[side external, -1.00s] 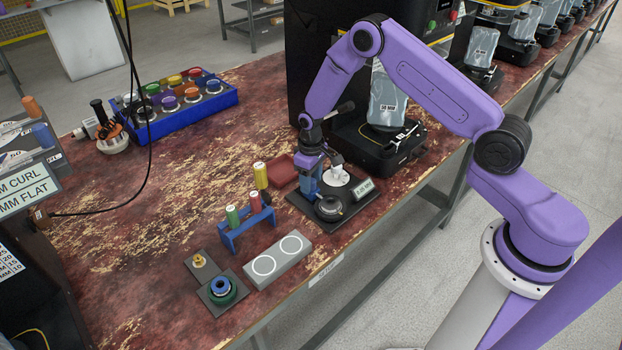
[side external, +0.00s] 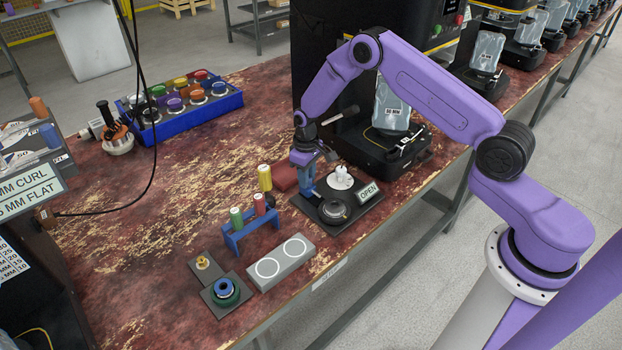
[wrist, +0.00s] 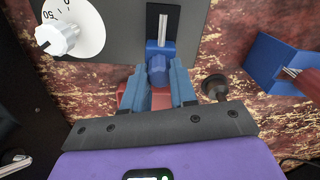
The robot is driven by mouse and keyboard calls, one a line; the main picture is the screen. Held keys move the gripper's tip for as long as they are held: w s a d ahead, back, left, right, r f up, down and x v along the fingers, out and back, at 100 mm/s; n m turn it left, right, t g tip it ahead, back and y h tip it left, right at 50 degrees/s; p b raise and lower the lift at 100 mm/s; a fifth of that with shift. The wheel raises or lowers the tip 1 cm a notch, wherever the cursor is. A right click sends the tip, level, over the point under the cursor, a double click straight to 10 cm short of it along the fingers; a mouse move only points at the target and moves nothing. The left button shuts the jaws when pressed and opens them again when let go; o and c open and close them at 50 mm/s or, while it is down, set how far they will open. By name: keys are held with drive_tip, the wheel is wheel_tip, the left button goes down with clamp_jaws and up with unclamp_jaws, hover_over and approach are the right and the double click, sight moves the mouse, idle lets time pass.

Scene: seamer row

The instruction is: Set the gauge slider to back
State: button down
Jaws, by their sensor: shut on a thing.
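The gauge is a dark plate (side external: 358,211) with a white dial (side external: 340,179), a black round part (side external: 334,212) and a small sign reading OPEN (side external: 369,191). In the wrist view, the dial and white knob (wrist: 57,39) are at upper left. The blue slider (wrist: 158,64) sits at the lower end of a black slot with a metal strip (wrist: 163,27), by the plate's edge. My gripper (wrist: 158,82) is shut on the slider, with a blue finger on each side. In the side view, my gripper (side external: 307,183) is at the plate's far left edge, its tips partly hidden.
A red tray (side external: 285,178) lies close behind my gripper. A blue rack (side external: 252,236) with colored cylinders stands to the left; it also shows in the wrist view (wrist: 280,62). A grey block (side external: 281,262) with two white rings is in front. A black machine (side external: 390,140) stands behind right.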

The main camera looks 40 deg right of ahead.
drive_tip(key=shift+w, duration=0.3)
drive_tip(key=c, duration=0.9)
unclamp_jaws()
wheel_tip(320, 180, up, 17)
drive_tip(key=shift+r, duration=0.2)
drive_tip(key=shift+s, duration=0.1)
